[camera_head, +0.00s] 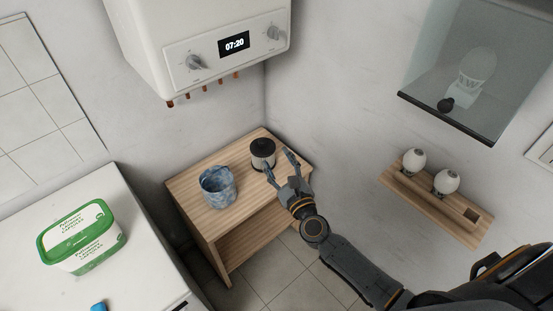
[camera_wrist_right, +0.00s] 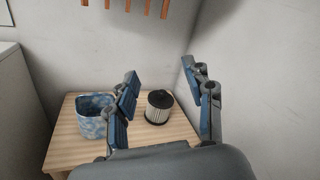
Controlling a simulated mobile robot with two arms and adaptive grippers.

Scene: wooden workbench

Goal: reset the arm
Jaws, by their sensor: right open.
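My right gripper (camera_head: 281,172) is open over the right part of a small wooden table. A white ribbed cylinder with a black top (camera_head: 263,153) stands upright on the table. In the head view it is just beyond the fingertips, close to them. In the right wrist view my right gripper (camera_wrist_right: 160,85) has its fingers spread wide, and the cylinder (camera_wrist_right: 159,107) shows upright between them, nearer the left finger. Nothing is held. Whether a finger touches the cylinder I cannot tell. My left gripper is not in view.
A blue mottled pot (camera_head: 218,187) stands left of the cylinder on the wooden table (camera_head: 245,205). A boiler (camera_head: 210,50) with copper pipe ends hangs above. A wall shelf (camera_head: 425,205) with two white bulb-like items is at right. A green-white tub (camera_head: 82,237) sits on a white counter.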

